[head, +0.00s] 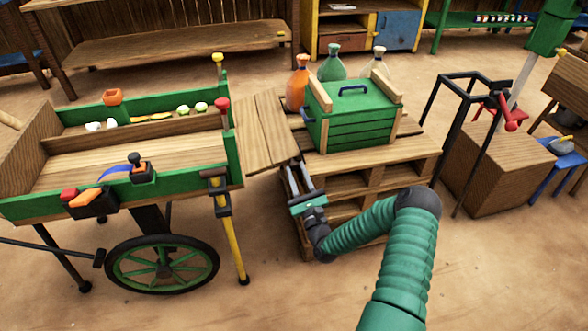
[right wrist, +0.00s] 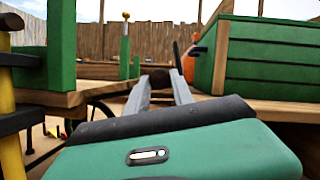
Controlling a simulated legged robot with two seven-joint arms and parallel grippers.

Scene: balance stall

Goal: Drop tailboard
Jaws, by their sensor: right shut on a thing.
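The tailboard (head: 262,132) is a wooden board of planks at the right end of the green cart (head: 110,200). It reaches from the cart's open end toward the pallet and looks roughly level or slightly tilted; its exact angle is hard to tell. My left gripper is in neither view.
A green crate (head: 350,118) stands on a wooden pallet (head: 385,160) right of the tailboard, with several tied bags (head: 331,63) behind it. A yellow prop leg (head: 233,240) and a spoked wheel (head: 160,264) stand under the cart. Open floor lies in front.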

